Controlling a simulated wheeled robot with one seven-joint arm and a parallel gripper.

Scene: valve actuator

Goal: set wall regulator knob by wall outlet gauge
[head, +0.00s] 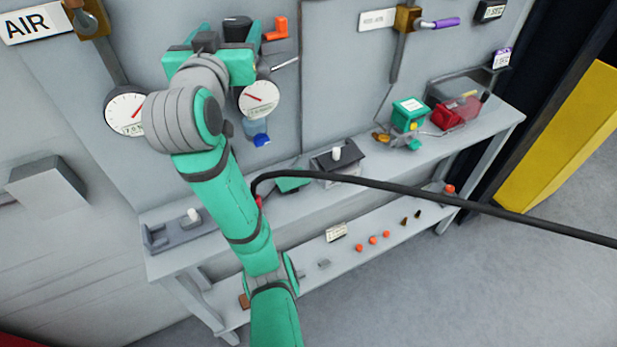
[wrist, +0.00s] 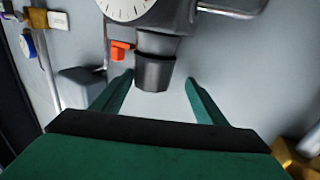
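The dark regulator knob (wrist: 154,73) hangs in the wrist view between the tips of my gripper (wrist: 160,80). The two green fingers are apart, with a gap visible on each side of the knob. I cannot tell how deep the knob sits between them. A white round gauge (wrist: 128,7) is cut off at the top of the wrist view. In the head view, a gauge with a red needle (head: 259,98) is on the wall right of my wrist, and another gauge (head: 127,112) is to its left. Their readings are too small to read surely.
An orange handle (wrist: 121,50) is close beside the knob. A metal pipe (wrist: 232,11) runs near the right finger in the wrist view. A black hose (head: 420,187) crosses in front of the bench (head: 480,135), which holds several fixtures below my arm.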

